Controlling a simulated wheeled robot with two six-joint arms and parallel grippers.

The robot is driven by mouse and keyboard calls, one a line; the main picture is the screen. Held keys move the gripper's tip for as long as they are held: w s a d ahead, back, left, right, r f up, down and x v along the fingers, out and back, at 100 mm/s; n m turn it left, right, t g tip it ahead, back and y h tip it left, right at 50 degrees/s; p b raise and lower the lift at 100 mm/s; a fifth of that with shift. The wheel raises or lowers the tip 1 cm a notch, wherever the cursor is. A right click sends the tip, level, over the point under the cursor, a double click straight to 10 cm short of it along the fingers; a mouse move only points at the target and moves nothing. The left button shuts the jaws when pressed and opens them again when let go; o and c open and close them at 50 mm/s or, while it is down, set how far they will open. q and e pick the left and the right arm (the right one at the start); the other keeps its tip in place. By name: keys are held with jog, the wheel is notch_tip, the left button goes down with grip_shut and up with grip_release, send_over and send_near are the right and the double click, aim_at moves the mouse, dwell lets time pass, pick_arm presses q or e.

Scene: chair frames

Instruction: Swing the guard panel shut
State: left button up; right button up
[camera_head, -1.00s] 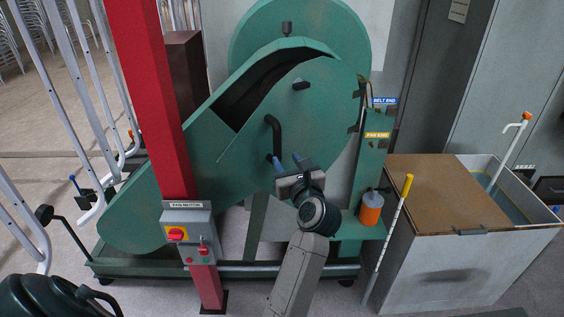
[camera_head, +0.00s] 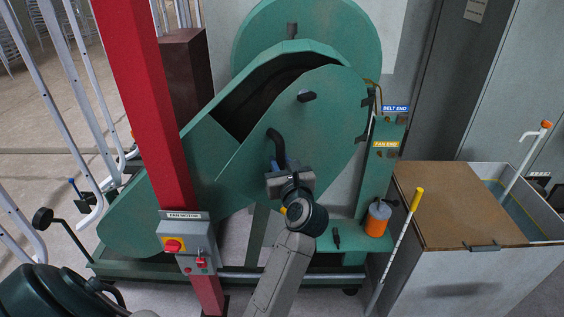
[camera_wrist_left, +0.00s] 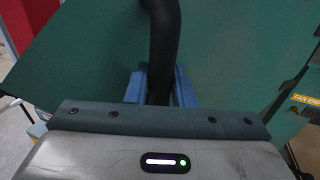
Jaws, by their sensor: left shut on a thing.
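The guard panel (camera_head: 325,125) is a flat green plate on the front of the green machine housing (camera_head: 145,210). Hinges (camera_head: 366,112) run along its right edge. A dark gap shows between its upper left edge and the housing, so it stands apart there. Its black curved handle (camera_head: 274,138) is also large in the left wrist view (camera_wrist_left: 163,45). My left gripper (camera_head: 281,166) is at the lower part of the handle, its blue fingers (camera_wrist_left: 160,85) on both sides of it, shut on it. The gripper body hides the handle's lower end. My right gripper is not in view.
A red post (camera_head: 150,110) with a fan motor switch box (camera_head: 187,245) stands in front of the housing at left. An orange bottle (camera_head: 377,219) sits on the green shelf at right. A yellow-tipped white rod (camera_head: 408,225) leans beside a board-topped tank (camera_head: 460,205).

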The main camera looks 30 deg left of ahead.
aim_at(267, 154)
pick_arm(q)
jog(key=shift+w+a+r, duration=0.1)
jog(key=shift+a+r, duration=0.2)
jog(key=shift+a, duration=0.1)
jog(key=a, duration=0.1)
jog(key=w+a, duration=0.1)
jog(key=a, duration=0.2)
jog(key=shift+w+a, duration=0.55)
jog(key=shift+a, duration=0.2)
jog(key=a, duration=0.1)
jog(key=w+a, duration=0.1)
jog(key=a, duration=0.1)
jog(key=shift+w+a+p, duration=0.15)
jog(key=shift+w+p, duration=0.15)
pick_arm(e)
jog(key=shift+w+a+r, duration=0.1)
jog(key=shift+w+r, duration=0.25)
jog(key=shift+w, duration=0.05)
pick_arm(q)
jog(key=o, duration=1)
jog(key=shift+s, duration=0.3)
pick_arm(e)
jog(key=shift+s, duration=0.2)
